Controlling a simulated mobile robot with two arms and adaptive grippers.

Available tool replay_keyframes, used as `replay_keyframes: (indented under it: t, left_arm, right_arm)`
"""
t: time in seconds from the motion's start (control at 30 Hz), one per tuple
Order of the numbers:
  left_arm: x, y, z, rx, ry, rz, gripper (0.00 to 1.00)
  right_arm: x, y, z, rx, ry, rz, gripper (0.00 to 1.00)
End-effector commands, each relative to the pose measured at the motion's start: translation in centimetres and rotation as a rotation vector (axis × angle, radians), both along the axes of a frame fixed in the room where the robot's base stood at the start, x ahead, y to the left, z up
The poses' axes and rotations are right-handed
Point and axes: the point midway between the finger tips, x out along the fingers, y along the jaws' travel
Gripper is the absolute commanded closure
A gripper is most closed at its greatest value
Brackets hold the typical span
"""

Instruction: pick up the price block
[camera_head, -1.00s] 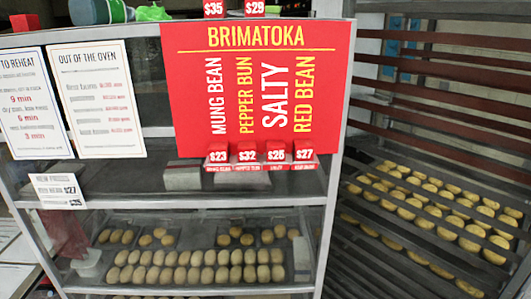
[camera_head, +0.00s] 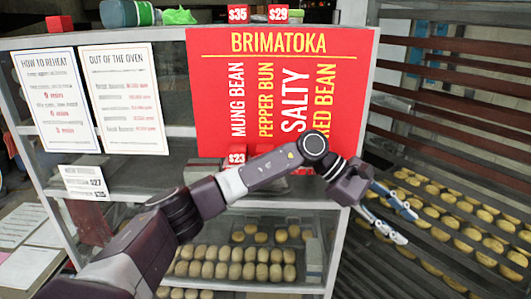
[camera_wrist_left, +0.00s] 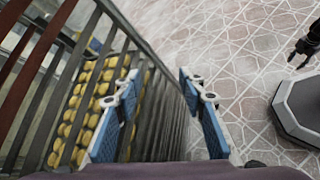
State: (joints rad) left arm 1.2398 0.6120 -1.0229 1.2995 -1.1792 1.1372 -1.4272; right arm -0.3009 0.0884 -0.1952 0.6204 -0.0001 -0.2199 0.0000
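Several small red price blocks are in the head view. A "$35" block (camera_head: 238,14) and a "$29" block (camera_head: 278,14) stand on top of the shelf unit. A "$23" block (camera_head: 237,158) stands on the shelf below the red sign; the blocks beside it are mostly hidden behind my left arm. My left gripper (camera_head: 405,226) is right of the sign, in front of the bun racks, apart from every block. Its two fingers are spread and empty, as the left wrist view (camera_wrist_left: 160,78) also shows. A dark claw-like part at that view's right edge may be my right gripper.
The red BRIMATOKA sign (camera_head: 276,90) stands upright above the shelf. Trays of buns (camera_head: 235,262) fill the lower shelf. Slatted racks with buns (camera_head: 455,215) stand at the right. Tiled floor (camera_wrist_left: 235,60) is open beside the racks.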

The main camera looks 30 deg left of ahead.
Motion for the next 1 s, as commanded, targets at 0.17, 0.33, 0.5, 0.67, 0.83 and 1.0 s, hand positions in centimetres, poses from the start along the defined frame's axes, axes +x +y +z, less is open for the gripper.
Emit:
replay_keyframes:
  t: [0.17, 0.33, 0.5, 0.67, 0.83, 1.0]
  left_arm:
    - [-0.7, 9.8, 4.8, 0.527, -0.348, -0.245, 0.62]
    - [-1.9, 21.1, 10.3, 0.971, -0.47, -0.398, 0.62]
    - [-3.7, 28.4, 14.5, 1.213, -0.448, -0.456, 0.62]
    - [-4.9, 31.7, 16.3, 1.302, -0.412, -0.472, 0.62]
    - [-4.6, 32.5, 15.1, 1.314, -0.402, -0.476, 0.62]
    - [-4.0, 32.9, 13.4, 1.312, -0.402, -0.476, 0.62]
  right_arm:
    - [0.0, 0.1, 0.5, 0.001, 0.0, 0.0, 0.6]
    - [0.0, 0.4, 0.8, 0.004, 0.0, 0.001, 0.6]
    - [0.0, 1.2, 0.9, 0.014, 0.001, 0.001, 0.6]
    - [0.0, 1.8, 0.9, 0.02, 0.0, 0.003, 0.6]
    - [0.0, 1.6, 1.4, 0.018, 0.001, 0.003, 0.6]
    - [0.0, 1.1, 2.3, 0.013, 0.001, 0.004, 0.6]
